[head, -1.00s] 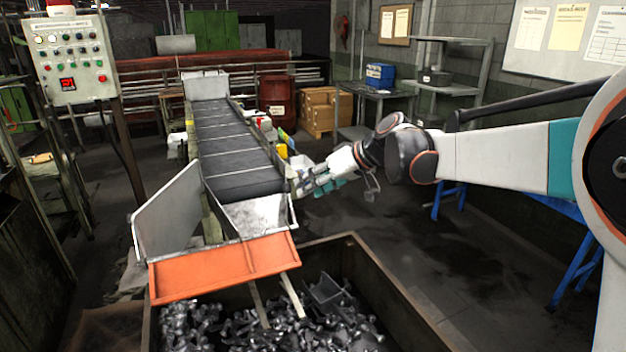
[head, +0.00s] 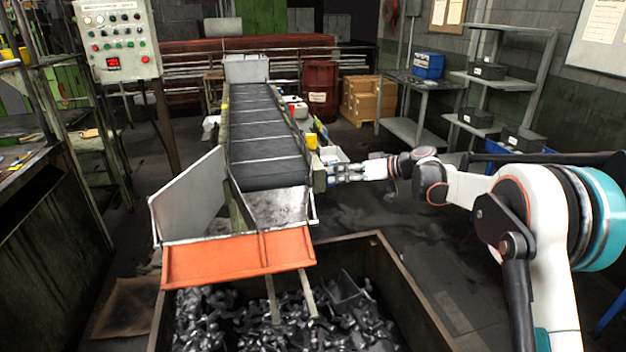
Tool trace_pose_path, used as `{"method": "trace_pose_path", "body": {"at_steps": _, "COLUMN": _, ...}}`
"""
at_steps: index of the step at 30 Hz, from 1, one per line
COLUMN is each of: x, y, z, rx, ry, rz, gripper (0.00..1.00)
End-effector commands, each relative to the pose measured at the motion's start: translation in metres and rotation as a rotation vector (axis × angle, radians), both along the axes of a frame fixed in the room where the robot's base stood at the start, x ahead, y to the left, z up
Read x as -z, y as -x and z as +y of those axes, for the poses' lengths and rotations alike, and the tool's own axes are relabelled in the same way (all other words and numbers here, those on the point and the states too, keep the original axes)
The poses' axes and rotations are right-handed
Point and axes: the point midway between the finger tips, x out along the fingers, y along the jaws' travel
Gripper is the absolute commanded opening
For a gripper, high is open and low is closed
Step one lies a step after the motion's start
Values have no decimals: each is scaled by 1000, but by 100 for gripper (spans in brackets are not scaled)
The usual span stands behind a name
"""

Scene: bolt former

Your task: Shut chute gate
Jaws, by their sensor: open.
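The chute (head: 275,207) is a metal trough at the near end of the dark conveyor belt (head: 262,135). An orange plate (head: 238,259), seemingly the chute gate, lies across its lower end, tilted down over the bin. A grey side plate (head: 190,197) stands up on the chute's left. My gripper (head: 333,174) is beside the chute's right side, near the conveyor's end. It is open, with no thing seen between its fingers. It is small in view, and I cannot tell whether it touches the conveyor frame.
A bin (head: 418,312) full of metal bolts (head: 215,325) stands under the chute. A control panel (head: 116,40) is at the upper left. A workbench (head: 25,160) is at the left. Shelves (head: 500,75) stand at the back right. Dark floor lies open right of the conveyor.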

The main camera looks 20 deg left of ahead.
Motion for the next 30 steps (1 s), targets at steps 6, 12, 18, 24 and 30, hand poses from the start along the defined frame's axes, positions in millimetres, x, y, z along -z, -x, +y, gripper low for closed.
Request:
{"method": "trace_pose_path", "body": {"at_steps": 6, "x": 18, "y": -6, "z": 41, "rx": -2, "ry": 1, "rz": 0, "gripper": 42}}
{"method": "trace_pose_path", "body": {"at_steps": 12, "x": 31, "y": -12, "z": 75, "rx": 0, "ry": 1, "rz": 0, "gripper": 42}}
{"method": "trace_pose_path", "body": {"at_steps": 18, "x": 39, "y": -16, "z": 98, "rx": 0, "ry": 1, "rz": 0, "gripper": 42}}
{"method": "trace_pose_path", "body": {"at_steps": 24, "x": 41, "y": -17, "z": 106, "rx": 1, "ry": 2, "rz": 0, "gripper": 42}}
{"method": "trace_pose_path", "body": {"at_steps": 30, "x": 41, "y": -17, "z": 106, "rx": 2, "ry": 2, "rz": 1, "gripper": 42}}
